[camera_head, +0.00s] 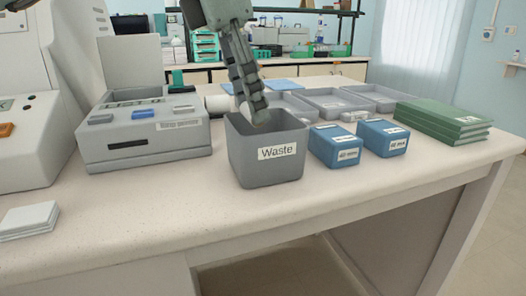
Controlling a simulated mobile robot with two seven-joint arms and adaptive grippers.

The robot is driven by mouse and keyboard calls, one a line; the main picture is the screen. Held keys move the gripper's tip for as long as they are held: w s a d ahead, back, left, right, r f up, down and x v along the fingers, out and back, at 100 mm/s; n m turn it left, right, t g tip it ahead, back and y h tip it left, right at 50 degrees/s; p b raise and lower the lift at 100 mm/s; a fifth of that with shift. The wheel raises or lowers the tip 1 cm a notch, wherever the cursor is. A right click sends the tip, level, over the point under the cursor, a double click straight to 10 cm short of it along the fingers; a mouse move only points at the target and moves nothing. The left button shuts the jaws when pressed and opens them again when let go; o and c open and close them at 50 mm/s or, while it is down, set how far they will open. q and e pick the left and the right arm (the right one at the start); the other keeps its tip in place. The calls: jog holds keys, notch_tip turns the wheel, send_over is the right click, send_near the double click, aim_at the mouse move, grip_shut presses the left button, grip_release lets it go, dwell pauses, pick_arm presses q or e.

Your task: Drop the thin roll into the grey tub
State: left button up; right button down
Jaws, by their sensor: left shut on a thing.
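The grey tub (266,172), labelled "Waste", stands open on the bench in the middle of the view. My left gripper (257,105) reaches down from above, its fingertips at the tub's opening. It is shut on a small pale thing (262,117), which looks like the thin roll; it is mostly hidden by the fingers. I cannot tell how far it reaches below the rim. My right gripper is not in view.
A grey device (145,140) stands left of the tub, with a white roll-like thing (218,104) between. Two blue boxes (335,146) (384,138) stand to the right. Grey trays (335,101) lie behind, green folders (442,121) far right. The bench front is mostly clear.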

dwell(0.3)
pick_arm(q)
jog(key=o, duration=0.8)
jog(key=shift+o, duration=0.2)
jog(key=v, duration=1.2)
jog(key=shift+a, duration=0.1)
